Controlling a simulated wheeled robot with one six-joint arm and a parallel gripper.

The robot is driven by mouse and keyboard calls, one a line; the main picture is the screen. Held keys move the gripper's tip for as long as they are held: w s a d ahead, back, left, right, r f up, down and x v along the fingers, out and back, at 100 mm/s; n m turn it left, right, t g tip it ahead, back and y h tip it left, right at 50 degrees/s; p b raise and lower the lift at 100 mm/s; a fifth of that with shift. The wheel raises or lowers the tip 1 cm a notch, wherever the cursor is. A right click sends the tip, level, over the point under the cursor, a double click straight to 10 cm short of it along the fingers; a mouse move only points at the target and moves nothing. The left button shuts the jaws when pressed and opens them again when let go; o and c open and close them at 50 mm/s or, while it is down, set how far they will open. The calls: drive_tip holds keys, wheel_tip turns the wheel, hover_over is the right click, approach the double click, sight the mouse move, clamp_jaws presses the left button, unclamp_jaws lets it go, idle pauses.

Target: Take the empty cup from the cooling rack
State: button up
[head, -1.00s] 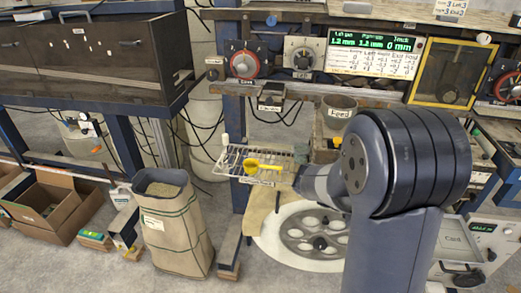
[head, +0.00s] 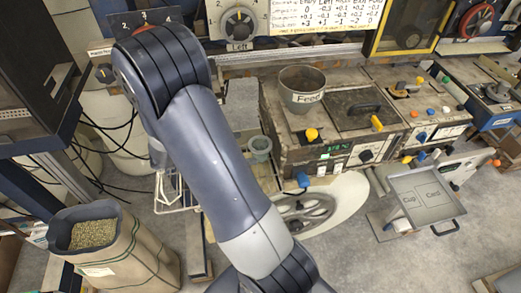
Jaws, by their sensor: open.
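The cooling rack (head: 178,207), made of pale wire, shows only as a strip at the left of my arm in the head view. My arm crosses in front of it and hides most of it. No cup can be seen on the visible part. A small grey-green cup-shaped vessel (head: 260,148) stands right of my arm, beside the machine; I cannot tell if it is empty. My gripper is hidden behind my arm, so its place relative to the rack does not show.
An open sack of pellets (head: 95,232) stands at the lower left. A pot labelled Feed (head: 303,90) sits on the machine bench. A round disc with holes (head: 335,200) lies below it. A grey tray marked Cup and Card (head: 425,200) is at the right.

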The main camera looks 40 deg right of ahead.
sight(267, 144)
drive_tip(key=shift+w+d, duration=0.2)
drive_tip(key=shift+d, duration=0.2)
drive_tip(key=shift+d+f, duration=0.1)
drive_tip(key=shift+d, duration=0.15)
drive_tip(key=p+x, duration=0.1)
drive_tip(key=x, duration=0.4)
drive_tip(key=shift+s+d+f, duration=0.15)
drive_tip(key=shift+d+f, duration=0.05)
drive_tip(key=shift+d, duration=0.15)
drive_tip(key=shift+c, duration=0.6)
drive_tip(key=c, duration=1)
drive_tip(key=shift+o, duration=0.2)
drive_tip(key=shift+r, duration=0.1)
